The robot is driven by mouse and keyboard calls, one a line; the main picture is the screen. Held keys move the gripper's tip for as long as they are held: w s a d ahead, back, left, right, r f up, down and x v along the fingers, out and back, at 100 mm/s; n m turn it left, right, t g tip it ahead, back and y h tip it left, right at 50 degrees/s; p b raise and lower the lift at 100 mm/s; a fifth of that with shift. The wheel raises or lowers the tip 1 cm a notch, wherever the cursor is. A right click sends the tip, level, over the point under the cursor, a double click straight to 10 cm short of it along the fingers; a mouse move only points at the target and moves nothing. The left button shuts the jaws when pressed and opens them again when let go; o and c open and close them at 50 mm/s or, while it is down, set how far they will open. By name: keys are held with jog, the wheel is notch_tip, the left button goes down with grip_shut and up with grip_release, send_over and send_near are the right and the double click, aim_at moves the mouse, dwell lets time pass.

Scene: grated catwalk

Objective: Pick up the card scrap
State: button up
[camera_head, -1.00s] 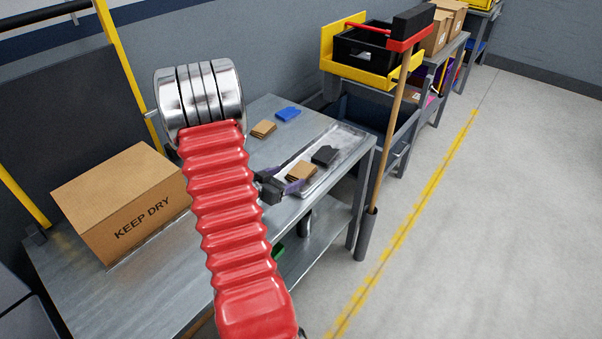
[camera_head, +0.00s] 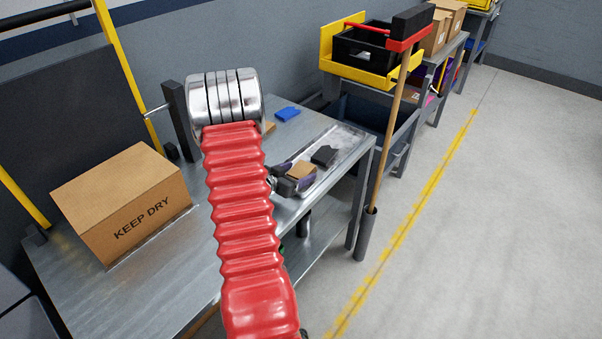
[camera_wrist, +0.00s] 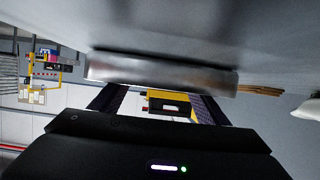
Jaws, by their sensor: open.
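A tan card scrap (camera_head: 301,169) lies in the shallow metal tray (camera_head: 349,139), beside a black piece (camera_head: 324,155). My gripper (camera_head: 296,178) is open at the tray's near left side, its fingers around or just beside this scrap; I cannot tell which. In the wrist view my fingers (camera_wrist: 158,104) are spread, with the tray's metal side (camera_wrist: 160,73) across in front of them. Thin tan layered edges (camera_wrist: 258,90) show at the right, outside the finger gap. A second tan piece (camera_head: 270,127) on the bench is mostly hidden behind my arm.
A blue piece (camera_head: 287,113) lies on the metal bench (camera_head: 165,270) behind the tray. A "KEEP DRY" box (camera_head: 125,205) stands at the left. A broom (camera_head: 388,140) stands upright off the bench's right end. The floor to the right is clear.

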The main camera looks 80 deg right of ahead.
aim_at(297, 173)
jog(key=shift+d, duration=0.1)
dwell(0.5)
jog(key=c, duration=1.1)
notch_tip(297, 173, up, 10)
jog(key=shift+f, duration=0.1)
dwell(0.7)
